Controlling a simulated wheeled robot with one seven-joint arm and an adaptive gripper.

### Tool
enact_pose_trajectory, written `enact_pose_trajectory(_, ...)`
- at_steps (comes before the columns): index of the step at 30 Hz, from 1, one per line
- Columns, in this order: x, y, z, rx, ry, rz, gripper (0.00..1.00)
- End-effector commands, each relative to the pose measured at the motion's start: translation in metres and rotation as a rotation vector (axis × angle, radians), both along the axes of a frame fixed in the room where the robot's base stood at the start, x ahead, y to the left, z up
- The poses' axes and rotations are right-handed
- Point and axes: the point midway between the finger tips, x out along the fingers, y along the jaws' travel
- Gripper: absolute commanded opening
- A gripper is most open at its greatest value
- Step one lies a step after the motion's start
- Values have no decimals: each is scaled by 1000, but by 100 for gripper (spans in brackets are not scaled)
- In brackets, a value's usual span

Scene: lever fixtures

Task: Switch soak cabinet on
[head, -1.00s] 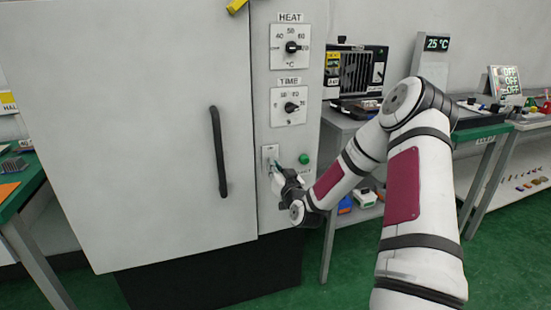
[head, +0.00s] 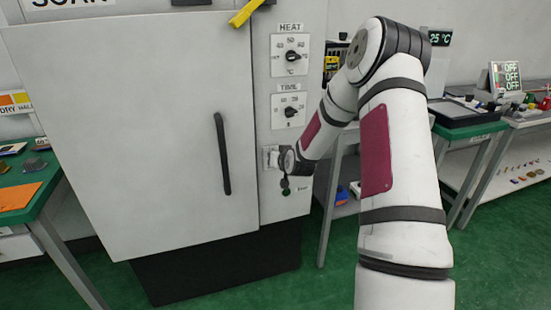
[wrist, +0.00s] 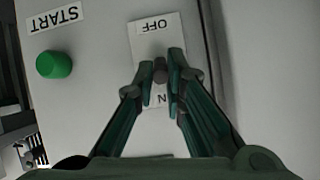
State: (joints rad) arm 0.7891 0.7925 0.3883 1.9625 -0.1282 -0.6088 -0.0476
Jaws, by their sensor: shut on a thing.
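The soak cabinet (head: 140,130) is a large pale unit with a closed door. Its switch plate (head: 266,152) is on the right-hand panel, below the TIME dial. In the wrist view the switch plate (wrist: 150,40) appears upside down, with OFF at the top and ON partly covered at the bottom. A small dark toggle (wrist: 160,70) stands between the fingertips. My gripper (wrist: 161,78) is shut on this toggle from both sides. In the head view my wrist partly hides the switch. I cannot tell which position the toggle is in.
A green START button (wrist: 54,64) is beside the switch plate. The HEAT dial (head: 291,56) and TIME dial (head: 290,111) are above. The black door handle (head: 222,153) is to the left. A green-topped table (head: 40,185) stands at far left.

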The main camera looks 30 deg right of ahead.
Motion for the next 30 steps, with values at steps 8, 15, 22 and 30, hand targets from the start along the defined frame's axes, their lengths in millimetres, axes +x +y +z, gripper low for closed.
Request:
enact_pose_trajectory(8, -1, 2, -3, 5, 12, 5, 0)
enact_pose_trajectory(15, -1, 3, -3, 6, 12, 4, 32)
enact_pose_trajectory(22, 0, 1, -1, 4, 9, 3, 32)
enact_pose_trajectory(30, -15, 4, 8, 2, 8, 1, 32)
